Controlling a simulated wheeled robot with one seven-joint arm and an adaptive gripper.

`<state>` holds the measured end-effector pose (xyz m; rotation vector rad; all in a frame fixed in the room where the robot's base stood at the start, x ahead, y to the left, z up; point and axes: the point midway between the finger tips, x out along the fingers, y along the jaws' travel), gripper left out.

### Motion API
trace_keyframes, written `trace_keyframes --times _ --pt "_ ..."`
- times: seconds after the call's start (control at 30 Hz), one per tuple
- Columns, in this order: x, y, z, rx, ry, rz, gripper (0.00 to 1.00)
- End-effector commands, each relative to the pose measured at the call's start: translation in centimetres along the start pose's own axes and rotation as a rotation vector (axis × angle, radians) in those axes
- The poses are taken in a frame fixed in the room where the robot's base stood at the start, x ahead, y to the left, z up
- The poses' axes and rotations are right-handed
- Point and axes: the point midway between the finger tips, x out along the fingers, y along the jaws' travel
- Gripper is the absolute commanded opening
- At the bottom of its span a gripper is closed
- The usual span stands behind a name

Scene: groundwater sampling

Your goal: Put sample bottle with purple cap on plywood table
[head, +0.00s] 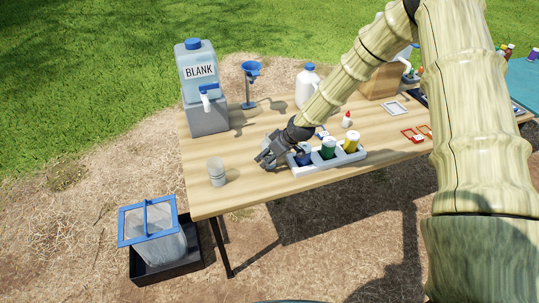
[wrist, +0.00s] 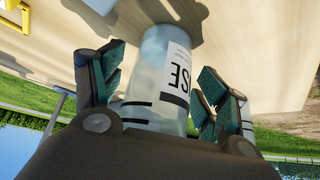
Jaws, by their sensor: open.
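My gripper (head: 268,155) is low over the table's front, at the left end of a white rack. In the wrist view its fingers are open on either side of a clear bottle (wrist: 160,65) with a white label ending in "SE". Its cap is not visible there.
A BLANK container (head: 203,112), blue funnel stand (head: 251,70), white jug (head: 306,84) and clear cup (head: 216,172) stand on the table.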

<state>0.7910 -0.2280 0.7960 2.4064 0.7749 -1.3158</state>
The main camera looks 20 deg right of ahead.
Motion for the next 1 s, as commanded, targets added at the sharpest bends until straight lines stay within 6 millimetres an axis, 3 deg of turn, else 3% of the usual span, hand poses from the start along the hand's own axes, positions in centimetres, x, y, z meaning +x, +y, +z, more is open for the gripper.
trace_keyframes --times 1.0 --pt "-10.7 0.1 0.0 0.000 0.001 0.001 0.74"
